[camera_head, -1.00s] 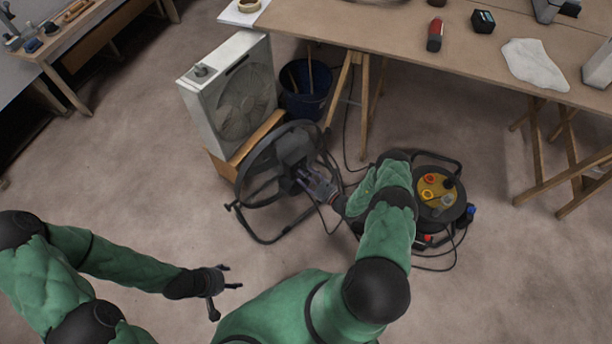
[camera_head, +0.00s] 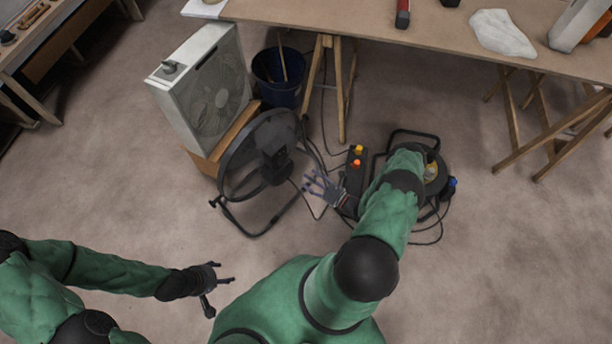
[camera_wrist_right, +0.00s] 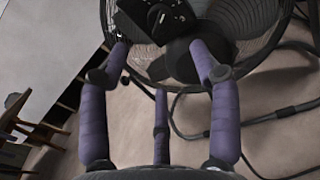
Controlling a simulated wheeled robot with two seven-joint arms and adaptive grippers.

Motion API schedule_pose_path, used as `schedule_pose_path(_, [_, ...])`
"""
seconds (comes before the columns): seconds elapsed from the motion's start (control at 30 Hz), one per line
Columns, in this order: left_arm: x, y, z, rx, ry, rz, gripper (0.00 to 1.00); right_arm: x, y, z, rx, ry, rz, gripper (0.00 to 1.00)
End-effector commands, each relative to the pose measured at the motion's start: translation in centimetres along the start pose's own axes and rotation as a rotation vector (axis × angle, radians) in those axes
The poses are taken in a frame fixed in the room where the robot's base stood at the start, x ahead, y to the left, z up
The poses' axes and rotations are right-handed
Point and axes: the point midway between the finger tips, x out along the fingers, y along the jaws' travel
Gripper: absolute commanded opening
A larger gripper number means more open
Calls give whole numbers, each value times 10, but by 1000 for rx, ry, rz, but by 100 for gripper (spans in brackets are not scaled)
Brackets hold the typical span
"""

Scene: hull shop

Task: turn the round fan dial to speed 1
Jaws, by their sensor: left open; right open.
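The round black floor fan (camera_head: 262,165) stands on the floor left of my right gripper, with its dark motor housing (camera_head: 276,166) facing me. In the right wrist view the housing (camera_wrist_right: 180,58) shows between and beyond the fingertips, with pale markings on a dark part above it. My left gripper (camera_head: 225,287) is open and empty over bare floor.
A white box fan (camera_head: 205,95) with a knob (camera_head: 169,67) on top stands behind on a wooden block. A blue bucket (camera_head: 277,90), a cable reel (camera_head: 432,165), a box with orange and yellow knobs (camera_head: 356,170) and cables surround it. A workbench (camera_head: 350,22) stands behind.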

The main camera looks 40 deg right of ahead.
Motion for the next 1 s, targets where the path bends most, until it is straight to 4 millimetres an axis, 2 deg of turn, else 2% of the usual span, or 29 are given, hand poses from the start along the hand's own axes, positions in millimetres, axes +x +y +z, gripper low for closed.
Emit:
schedule_pose_path(0.37, [-2, 1, 0, 0, 0, 0, 61, 0, 0, 1, -8, 0, 0, 63])
schedule_pose_path(0.6, [-22, 8, 1, 0, 0, 0, 61, 7, 0, 2, -100, -2, -5, 63])
schedule_pose_path(0.77, [-29, 10, 1, 0, 0, 0, 61, 11, 0, 1, -149, -2, -8, 63])
schedule_pose_path(0.87, [-28, 10, 1, 0, 0, 0, 61, 15, 0, 0, -159, -3, -8, 63])
schedule_pose_path(1.0, [-23, 8, 1, 0, 0, 0, 61, 30, 0, -2, -159, -3, -6, 63])
